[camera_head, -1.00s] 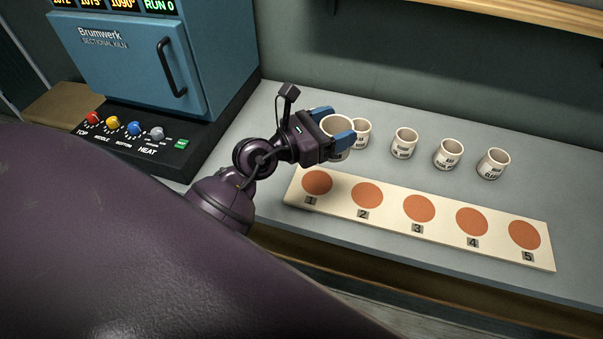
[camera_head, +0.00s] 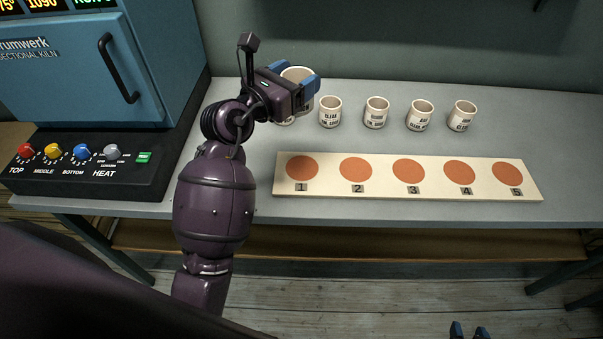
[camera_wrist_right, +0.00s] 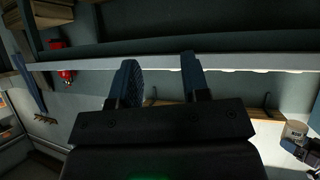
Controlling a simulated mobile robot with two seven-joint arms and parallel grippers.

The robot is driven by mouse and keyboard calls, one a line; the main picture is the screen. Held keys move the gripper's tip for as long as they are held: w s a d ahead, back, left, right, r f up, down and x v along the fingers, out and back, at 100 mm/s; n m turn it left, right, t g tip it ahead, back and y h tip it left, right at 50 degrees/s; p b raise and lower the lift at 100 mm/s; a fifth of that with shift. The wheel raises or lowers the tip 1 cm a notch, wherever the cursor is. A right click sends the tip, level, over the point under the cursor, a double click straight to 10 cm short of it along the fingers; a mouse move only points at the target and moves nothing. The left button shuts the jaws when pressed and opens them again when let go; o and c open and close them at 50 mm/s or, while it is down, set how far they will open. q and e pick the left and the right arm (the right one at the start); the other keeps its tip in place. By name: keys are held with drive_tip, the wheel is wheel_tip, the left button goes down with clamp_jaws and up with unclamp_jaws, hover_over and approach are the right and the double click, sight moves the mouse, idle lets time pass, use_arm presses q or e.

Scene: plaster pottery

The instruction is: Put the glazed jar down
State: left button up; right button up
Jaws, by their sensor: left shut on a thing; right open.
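My left gripper (camera_head: 294,82) is shut on a pale round jar (camera_head: 298,74), with its blue fingers on either side of the rim. The jar is upright over the left end of the bench, behind disc 1 of the numbered board (camera_head: 386,172). The gripper hides much of it, so I cannot tell whether its base touches the bench. My right gripper (camera_head: 468,331) shows only its blue fingertips at the bottom edge of the head view. In the right wrist view the right gripper (camera_wrist_right: 160,80) is open and empty.
Several small labelled cups, such as the leftmost (camera_head: 330,112), stand in a row behind the board. The board's orange discs are bare. A blue kiln (camera_head: 75,75) with a knob panel (camera_head: 85,165) stands at the left. Bare bench (camera_head: 245,165) lies between panel and board.

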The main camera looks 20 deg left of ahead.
use_arm(q)
drive_tip(key=shift+w+d+f, duration=0.2)
drive_tip(key=shift+w+d, duration=0.05)
drive_tip(key=shift+w, duration=0.2)
drive_tip(key=shift+w+d+f, duration=0.1)
drive_tip(key=shift+w+f, duration=0.05)
drive_tip(key=shift+f, duration=0.05)
wheel_tip(320, 180, down, 19)
drive_tip(key=b, duration=0.6)
drive_tip(key=shift+r+b, duration=0.15)
drive_tip(key=shift+b, duration=0.2)
drive_tip(key=shift+f, duration=0.3)
use_arm(e)
drive_tip(key=f, duration=0.6)
drive_tip(key=shift+w+a, duration=0.2)
drive_tip(key=shift+w, duration=0.2)
drive_tip(key=shift+s, duration=0.1)
